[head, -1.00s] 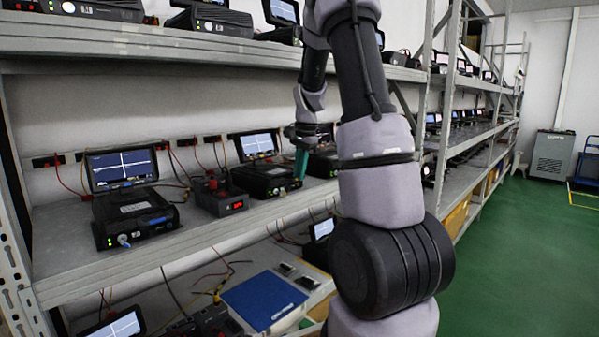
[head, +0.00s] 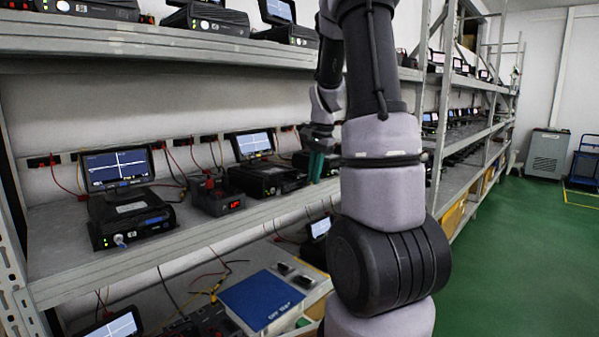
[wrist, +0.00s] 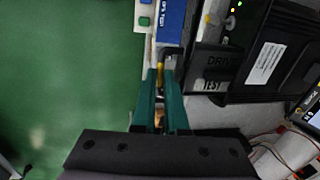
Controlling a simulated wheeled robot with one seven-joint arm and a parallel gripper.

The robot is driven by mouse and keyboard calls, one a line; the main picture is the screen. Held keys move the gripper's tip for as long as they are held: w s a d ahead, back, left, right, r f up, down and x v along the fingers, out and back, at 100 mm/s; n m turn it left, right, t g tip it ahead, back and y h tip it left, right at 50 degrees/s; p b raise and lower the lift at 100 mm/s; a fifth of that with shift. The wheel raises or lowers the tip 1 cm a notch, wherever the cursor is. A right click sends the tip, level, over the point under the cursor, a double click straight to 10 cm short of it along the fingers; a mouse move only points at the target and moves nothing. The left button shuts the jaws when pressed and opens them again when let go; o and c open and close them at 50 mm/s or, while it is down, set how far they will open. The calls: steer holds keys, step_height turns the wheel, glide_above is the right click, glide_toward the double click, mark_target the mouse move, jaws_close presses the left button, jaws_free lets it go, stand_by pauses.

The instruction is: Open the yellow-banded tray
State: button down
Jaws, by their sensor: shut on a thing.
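My gripper (wrist: 161,76) has its two teal fingers close together on a thin dark piece with a yellow band (wrist: 160,79), which appears to be the handle of the yellow-banded tray. The tray's body cannot be made out clearly beyond the fingers. In the head view my gripper (head: 317,166) is at the middle shelf's front edge, just right of a black unit with a lit screen (head: 265,178). My arm hides part of the shelf behind it, and the held piece is not visible there.
A black unit with a white label (wrist: 268,62) lies right of the fingers in the wrist view. A blue panel (head: 262,300) is on the lower shelf. A small box with a red display (head: 217,198) stands farther left. The green floor (head: 520,250) is clear.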

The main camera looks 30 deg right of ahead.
steer(key=s+d, duration=0.2)
steer(key=s, duration=0.4)
steer(key=shift+d, duration=0.25)
steer(key=shift+s, duration=0.1)
steer(key=c, duration=1.2)
jaws_free()
steer(key=r, duration=0.3)
steer(key=s+r, duration=0.1)
steer(key=r, duration=0.6)
steer(key=shift+s+d+r, duration=0.35)
steer(key=shift+s, duration=0.05)
steer(key=s+a+r+n+t, duration=0.1)
steer(key=s+a+n, duration=0.2)
steer(key=a, duration=0.4)
steer(key=s+a+r+n+t, duration=0.2)
steer(key=s+a+n, duration=0.1)
steer(key=s+a, duration=0.2)
steer(key=s+a+r+n+t+y, duration=0.1)
steer(key=s+a+n+t, duration=0.1)
steer(key=a, duration=0.7)
steer(key=shift+s+a+r+n, duration=0.1)
steer(key=shift+s+r+n, duration=0.15)
steer(key=shift+s, duration=0.3)
steer(key=shift+s+r+n, duration=0.15)
steer(key=shift+s+n, duration=0.2)
steer(key=shift+s, duration=0.2)
